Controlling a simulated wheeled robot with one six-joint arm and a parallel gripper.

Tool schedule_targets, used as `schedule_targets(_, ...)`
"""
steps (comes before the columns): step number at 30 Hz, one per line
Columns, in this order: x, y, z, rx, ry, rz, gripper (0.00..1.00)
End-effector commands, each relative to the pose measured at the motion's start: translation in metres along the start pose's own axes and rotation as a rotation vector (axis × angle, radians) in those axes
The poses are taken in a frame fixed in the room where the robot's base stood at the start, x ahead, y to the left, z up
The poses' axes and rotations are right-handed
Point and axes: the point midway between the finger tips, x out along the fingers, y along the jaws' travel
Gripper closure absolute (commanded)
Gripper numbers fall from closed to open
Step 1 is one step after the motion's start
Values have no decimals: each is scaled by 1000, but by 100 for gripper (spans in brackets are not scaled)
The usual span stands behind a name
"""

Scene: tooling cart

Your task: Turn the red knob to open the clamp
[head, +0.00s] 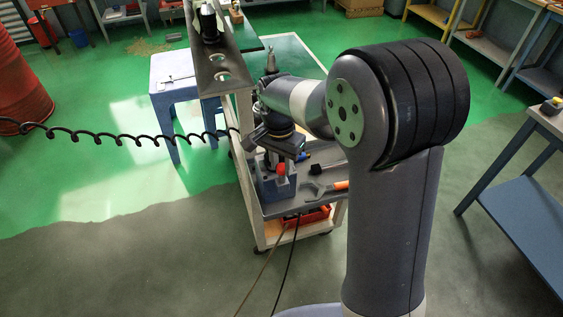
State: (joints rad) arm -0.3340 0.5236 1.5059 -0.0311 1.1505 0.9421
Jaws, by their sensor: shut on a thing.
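The red knob (281,169) shows in the head view, on a blue-grey clamp block (272,186) at the near end of the cart's top. My gripper (283,160) points down at the knob from above and is shut on it. The fingertips are small and dark here, so their exact hold on the knob is hard to see. My arm hides part of the cart to the right.
The cart (262,232) carries an orange-handled tool (338,186) right of the clamp. A shelf with holes (222,72) rises above its left side. A blue stool (176,85) and a coiled cable (120,139) are to the left. Green floor lies open further left.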

Motion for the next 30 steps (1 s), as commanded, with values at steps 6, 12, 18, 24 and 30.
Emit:
schedule_targets(6,-1,0,-1,96,-3,-2,96)
schedule_targets(12,-1,0,-1,138,-5,-2,96)
schedule_targets(18,-1,0,-1,148,-5,-2,96)
schedule_targets(24,-1,0,-1,147,-5,-2,96)
schedule_targets(30,-1,0,-1,146,-6,-1,62)
